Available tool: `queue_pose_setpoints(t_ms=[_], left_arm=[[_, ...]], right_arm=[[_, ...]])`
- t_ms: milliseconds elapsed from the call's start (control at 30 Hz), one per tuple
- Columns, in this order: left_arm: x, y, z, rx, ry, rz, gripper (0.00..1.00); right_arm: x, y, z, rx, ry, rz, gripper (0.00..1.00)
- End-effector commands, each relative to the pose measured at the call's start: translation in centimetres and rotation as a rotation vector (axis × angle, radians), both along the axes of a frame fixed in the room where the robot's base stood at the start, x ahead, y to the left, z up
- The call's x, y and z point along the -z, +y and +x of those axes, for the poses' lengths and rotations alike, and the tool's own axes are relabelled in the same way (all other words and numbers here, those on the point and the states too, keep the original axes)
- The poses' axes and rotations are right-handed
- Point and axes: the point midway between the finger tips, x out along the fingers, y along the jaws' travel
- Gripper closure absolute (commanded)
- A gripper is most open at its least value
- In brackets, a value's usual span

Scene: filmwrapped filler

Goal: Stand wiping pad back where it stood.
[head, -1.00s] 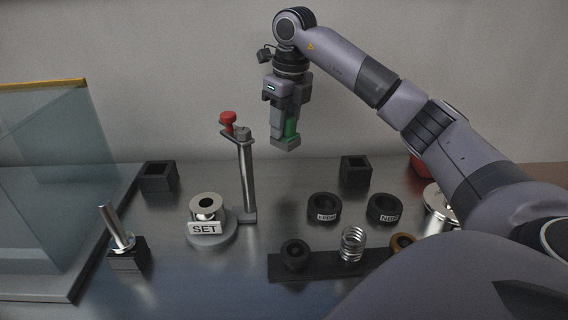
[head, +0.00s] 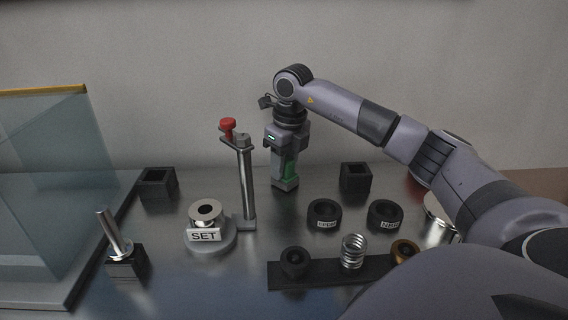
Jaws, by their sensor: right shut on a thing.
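My right gripper (head: 286,162) is shut on the wiping pad (head: 286,183), a small upright block, grey with a green part. The gripper points down and its fingers cover the pad's upper part. The pad's lower end is low over the back of the metal bench, between the post and the right square black holder. I cannot tell whether it touches the bench. My left gripper is not in view.
A post (head: 247,185) with a red knob (head: 228,125) stands left of the pad. Square black holders stand at left (head: 157,182) and right (head: 355,177). Black rings (head: 324,214) (head: 385,214) lie in front. A glass panel (head: 50,190) stands at far left.

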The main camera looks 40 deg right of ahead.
Motion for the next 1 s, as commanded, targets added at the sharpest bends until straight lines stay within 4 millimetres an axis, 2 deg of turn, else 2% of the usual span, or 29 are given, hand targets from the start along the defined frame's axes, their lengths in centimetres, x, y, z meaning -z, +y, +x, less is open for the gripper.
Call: queue_pose_setpoints(t_ms=[33, 67, 100, 133, 400, 533, 667, 1000], left_arm=[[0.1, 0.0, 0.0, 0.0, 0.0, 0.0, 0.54], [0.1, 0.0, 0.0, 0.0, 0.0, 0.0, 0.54], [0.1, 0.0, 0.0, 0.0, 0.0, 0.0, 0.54], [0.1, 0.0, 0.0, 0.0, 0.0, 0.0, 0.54], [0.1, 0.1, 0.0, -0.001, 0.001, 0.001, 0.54], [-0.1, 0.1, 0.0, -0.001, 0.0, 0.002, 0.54], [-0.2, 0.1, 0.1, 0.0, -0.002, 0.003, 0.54], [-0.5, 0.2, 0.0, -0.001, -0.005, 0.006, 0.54]], right_arm=[[0.3, 0.0, 0.0, 0.0, 0.001, 0.0, 1.0], [0.2, 0.0, 0.0, 0.0, 0.001, 0.0, 0.58], [0.2, 0.0, 0.0, 0.0, 0.001, 0.0, 0.45], [0.2, 0.0, 0.0, 0.0, 0.001, 0.0, 0.39], [0.1, 0.0, 0.0, 0.0, 0.001, 0.0, 0.39], [-0.7, 0.0, 0.0, 0.0, -0.002, 0.0, 0.39], [-2.9, 0.0, -0.2, 0.0, -0.005, 0.0, 0.39], [-9.9, -0.1, -1.1, 0.001, -0.003, 0.001, 0.39]])
